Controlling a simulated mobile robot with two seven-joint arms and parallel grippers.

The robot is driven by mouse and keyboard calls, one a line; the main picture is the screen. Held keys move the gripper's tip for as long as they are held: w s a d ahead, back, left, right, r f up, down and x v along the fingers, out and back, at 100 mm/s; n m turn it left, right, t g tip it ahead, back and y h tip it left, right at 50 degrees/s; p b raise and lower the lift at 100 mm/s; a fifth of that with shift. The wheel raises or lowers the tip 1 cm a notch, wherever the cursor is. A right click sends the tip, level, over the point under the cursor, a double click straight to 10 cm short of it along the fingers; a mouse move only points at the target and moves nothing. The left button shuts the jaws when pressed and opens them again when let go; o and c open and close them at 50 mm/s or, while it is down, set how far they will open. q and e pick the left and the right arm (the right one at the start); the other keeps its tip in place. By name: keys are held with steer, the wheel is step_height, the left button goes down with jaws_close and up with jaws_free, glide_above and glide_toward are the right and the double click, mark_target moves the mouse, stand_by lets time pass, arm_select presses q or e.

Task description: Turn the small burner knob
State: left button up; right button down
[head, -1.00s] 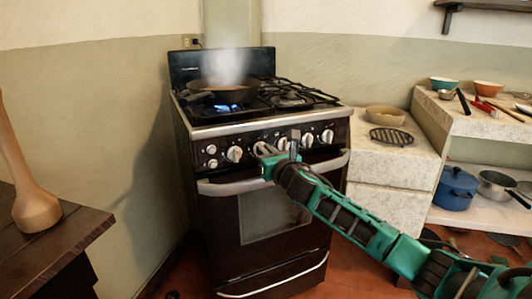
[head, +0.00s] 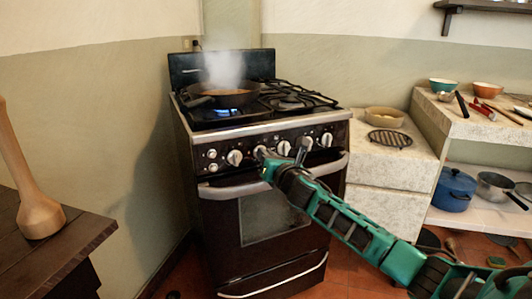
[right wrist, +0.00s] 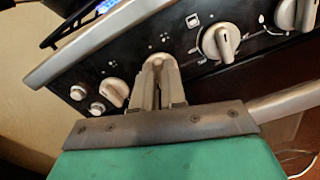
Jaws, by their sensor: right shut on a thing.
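A black stove (head: 262,205) has a row of pale knobs along its front panel. My right gripper (head: 263,154) is at this panel, at the second large knob from the left. In the right wrist view my right gripper (right wrist: 158,90) is shut on a pale knob (right wrist: 156,62), and its fingers cover most of it. A free knob (head: 234,157) is to its left, and more knobs (head: 307,143) are to its right. The left gripper is not in view.
A steaming pan (head: 222,96) sits over a blue flame (head: 226,112) on the stovetop. The oven handle (head: 225,190) runs below the knobs. A stone counter (head: 365,165) stands on the right, and a wooden table (head: 60,250) on the left.

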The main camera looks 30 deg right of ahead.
arm_select(q)
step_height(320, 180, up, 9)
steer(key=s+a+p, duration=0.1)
steer(key=p, duration=1)
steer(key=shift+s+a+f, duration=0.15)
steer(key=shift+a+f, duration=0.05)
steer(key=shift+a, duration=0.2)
arm_select(e)
steer(key=m, duration=1)
steer(key=f+m, duration=0.1)
steer(key=m, duration=2.1)
steer(key=shift+f, duration=0.15)
steer(key=shift+m, duration=0.4)
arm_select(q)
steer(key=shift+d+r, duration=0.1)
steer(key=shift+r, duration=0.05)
